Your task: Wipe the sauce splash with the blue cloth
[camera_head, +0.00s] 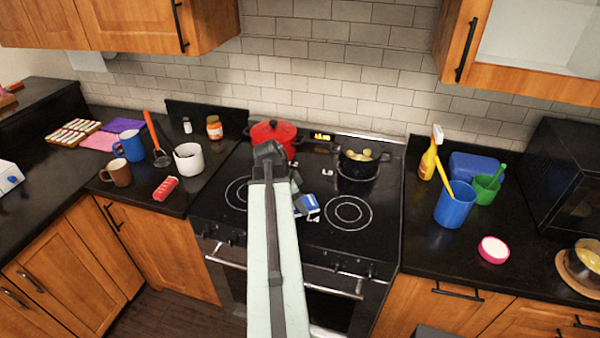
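My arm rises from the bottom and bends over the stove. My gripper (302,203) is dark and small, mostly hidden behind the arm, over the middle of the cooktop. A small blue and white thing (310,208) shows at its tip; I cannot tell whether it is the blue cloth, part of the gripper or something held. I cannot make out finger positions. A blue block-like thing (478,167) lies on the right counter behind a blue cup; I cannot tell if it is cloth. No sauce splash is clearly visible; the arm hides part of the stove.
A red pot (272,134) and a black pot (357,166) with yellow food stand at the stove's back. Mugs, a white pot (189,158) and jars crowd the left counter. A spray bottle (428,160), blue cup (455,207) and pink-rimmed dish (493,249) stand right.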

